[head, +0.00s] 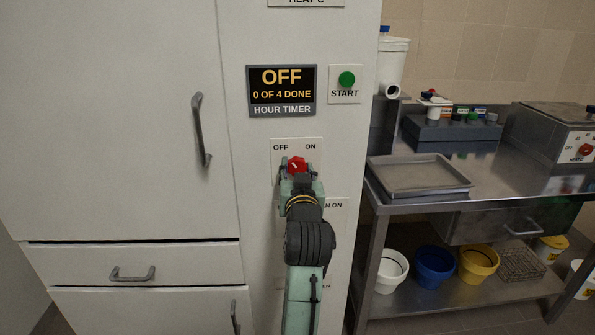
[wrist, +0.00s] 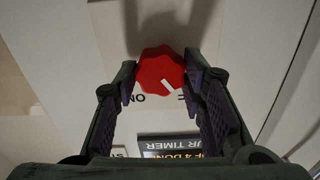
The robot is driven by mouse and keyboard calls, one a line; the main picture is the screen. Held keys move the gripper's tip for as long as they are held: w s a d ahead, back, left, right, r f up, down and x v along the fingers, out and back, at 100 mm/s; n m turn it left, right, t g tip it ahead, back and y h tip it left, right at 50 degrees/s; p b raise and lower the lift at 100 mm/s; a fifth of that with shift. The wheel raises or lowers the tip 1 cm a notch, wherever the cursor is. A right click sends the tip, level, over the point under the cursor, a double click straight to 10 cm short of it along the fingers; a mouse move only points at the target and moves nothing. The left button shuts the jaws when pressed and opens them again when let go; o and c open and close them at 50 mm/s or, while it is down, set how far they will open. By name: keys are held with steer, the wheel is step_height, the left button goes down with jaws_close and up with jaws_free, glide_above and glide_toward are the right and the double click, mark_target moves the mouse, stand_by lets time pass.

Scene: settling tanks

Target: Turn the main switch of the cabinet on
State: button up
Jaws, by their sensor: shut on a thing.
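The main switch is a red lobed knob (head: 296,165) on a pale plate marked OFF at left and ON at right, on the cabinet's front (head: 350,150). In the wrist view the knob (wrist: 161,71) sits between my fingertips, with the labels upside down. Its white mark points to the lower right there, towards the partly hidden OFF label. My gripper (head: 298,170) is shut on the knob, one finger on each side. It also shows in the wrist view (wrist: 160,75). The display (head: 281,91) above reads OFF, 0 OF 4 DONE.
A green START button (head: 346,79) is right of the display. Another labelled plate below the switch is partly hidden by my arm. Cabinet doors and drawers with handles (head: 201,130) are at left. A steel bench (head: 400,203) with a tray (head: 420,188) stands at right.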

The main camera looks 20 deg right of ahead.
steer(key=shift+m, duration=0.3)
steer(key=shift+r+m+p, duration=0.1)
steer(key=shift+m+p, duration=0.45)
steer(key=shift+m, duration=0.35)
steer(key=m+p, duration=0.1)
steer(key=m, duration=0.3)
steer(key=shift+m, duration=0.3)
steer(key=m+p, duration=0.1)
steer(key=m, duration=0.2)
steer(key=shift+m+p, duration=0.4)
steer(key=shift+m, duration=1.7)
steer(key=o, duration=1.1)
steer(key=shift+o, duration=0.2)
steer(key=shift+s, duration=0.1)
